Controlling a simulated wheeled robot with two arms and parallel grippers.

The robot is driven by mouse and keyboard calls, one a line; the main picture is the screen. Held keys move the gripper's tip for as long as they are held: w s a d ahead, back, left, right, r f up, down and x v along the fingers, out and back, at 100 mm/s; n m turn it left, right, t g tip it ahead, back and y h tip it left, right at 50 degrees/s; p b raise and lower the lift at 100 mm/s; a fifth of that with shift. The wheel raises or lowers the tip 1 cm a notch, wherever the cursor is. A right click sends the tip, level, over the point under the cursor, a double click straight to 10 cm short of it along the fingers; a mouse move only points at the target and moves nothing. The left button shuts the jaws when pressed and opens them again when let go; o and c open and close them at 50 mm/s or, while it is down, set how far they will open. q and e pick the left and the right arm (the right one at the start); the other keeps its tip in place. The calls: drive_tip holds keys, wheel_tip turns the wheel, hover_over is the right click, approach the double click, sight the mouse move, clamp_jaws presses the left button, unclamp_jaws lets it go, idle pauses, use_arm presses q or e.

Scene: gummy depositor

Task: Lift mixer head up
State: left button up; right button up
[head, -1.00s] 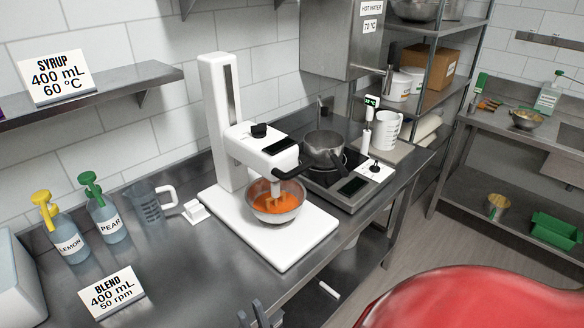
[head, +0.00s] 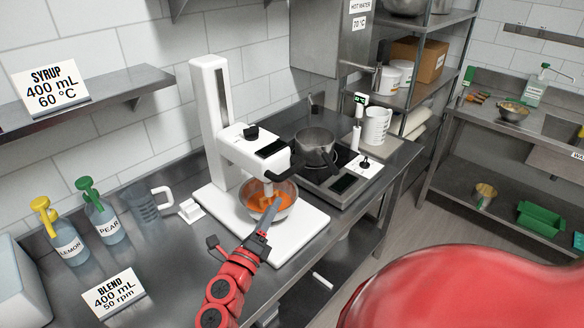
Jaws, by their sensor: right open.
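The white mixer head (head: 247,150) is on its tall white column (head: 209,105), low over the steel bowl (head: 287,209). Its whisk reaches down into orange liquid (head: 262,197) in the bowl. A black handle (head: 297,163) sticks out at the head's right front end. My right gripper (head: 270,208) comes up from below on a red arm. It is open, with its grey fingers in front of the bowl and below the head, apart from the handle. The fingers hide part of the bowl; whether they touch it I cannot tell. My left gripper is not in view.
A dark pot (head: 314,146) stands on the hot plate (head: 341,187) close to the right of the mixer handle. A measuring jug (head: 143,207), the lemon bottle (head: 68,242) and the pear bottle (head: 105,222) stand left. A BLEND sign (head: 114,292) is at the front left.

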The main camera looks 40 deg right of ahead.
sight(291, 170)
drive_tip(key=p+x, duration=0.1)
drive_tip(key=x, duration=0.3)
drive_tip(key=p+x, duration=0.2)
drive_tip(key=x, duration=0.2)
drive_tip(key=p+x, duration=0.1)
drive_tip(key=x, duration=0.3)
drive_tip(key=shift+d+r+p, duration=0.3)
drive_tip(key=shift+r+p, duration=0.05)
drive_tip(key=shift+w+d+f, duration=0.1)
drive_tip(key=shift+w+d, duration=0.2)
drive_tip(key=shift+d, duration=0.2)
clamp_jaws()
